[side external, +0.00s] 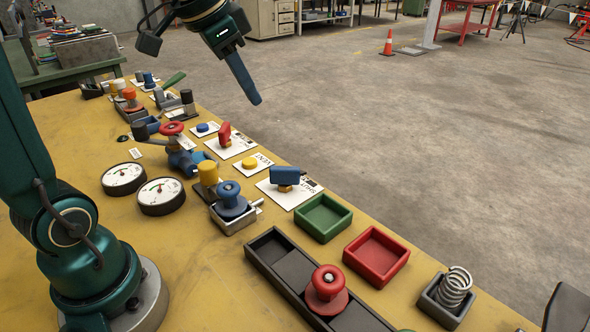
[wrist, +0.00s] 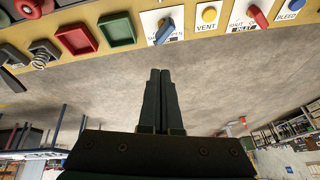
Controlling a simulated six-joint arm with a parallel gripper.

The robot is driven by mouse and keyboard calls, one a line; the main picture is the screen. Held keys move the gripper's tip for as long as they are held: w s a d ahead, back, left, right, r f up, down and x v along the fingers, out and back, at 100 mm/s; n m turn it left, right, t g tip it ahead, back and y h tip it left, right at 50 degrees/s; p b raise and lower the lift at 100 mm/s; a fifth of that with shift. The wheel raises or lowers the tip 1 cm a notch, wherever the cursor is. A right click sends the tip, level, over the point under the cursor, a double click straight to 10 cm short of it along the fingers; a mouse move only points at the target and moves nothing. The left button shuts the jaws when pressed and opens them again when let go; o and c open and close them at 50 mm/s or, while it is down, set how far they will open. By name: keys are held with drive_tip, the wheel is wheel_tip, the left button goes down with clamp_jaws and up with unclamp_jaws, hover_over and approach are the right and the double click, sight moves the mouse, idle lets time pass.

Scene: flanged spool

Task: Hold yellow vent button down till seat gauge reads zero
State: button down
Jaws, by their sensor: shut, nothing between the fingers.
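The yellow vent button (side external: 250,163) is a low round cap on a white plate marked VENT. It also shows at the top of the wrist view (wrist: 209,14). Two round white-faced gauges, one (side external: 124,178) left of the other (side external: 161,195), lie on the yellow bench; I cannot tell which is the seat gauge, and their readings are too small to read. My gripper (side external: 257,101) is shut and empty, held in the air well clear of the button. In the wrist view, its closed fingertips (wrist: 160,70) show against the floor, below the row of plates.
Near the button stand a red handle (side external: 225,134), a blue handle (side external: 285,177), a blue button (side external: 203,127), and a yellow-topped post (side external: 208,174). A blue spool (side external: 232,200) and a red spool (side external: 326,284) sit in holders. Green (side external: 323,218) and red (side external: 376,257) trays stand rightward.

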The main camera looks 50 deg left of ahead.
drive_tip(key=w+a+f+n, duration=0.1)
drive_tip(key=w+a+f, duration=0.25)
drive_tip(key=a, duration=0.35)
drive_tip(key=n+g, duration=0.2)
hover_over(250, 160)
drive_tip(key=s, duration=0.4)
wheel_tip(250, 160, down, 4)
drive_tip(key=shift+d+f, duration=0.1)
drive_tip(key=x, duration=1.2)
drive_tip(key=shift+s+d+f, duration=0.1)
drive_tip(key=shift+s+f, duration=0.15)
drive_tip(key=shift+f, duration=0.75)
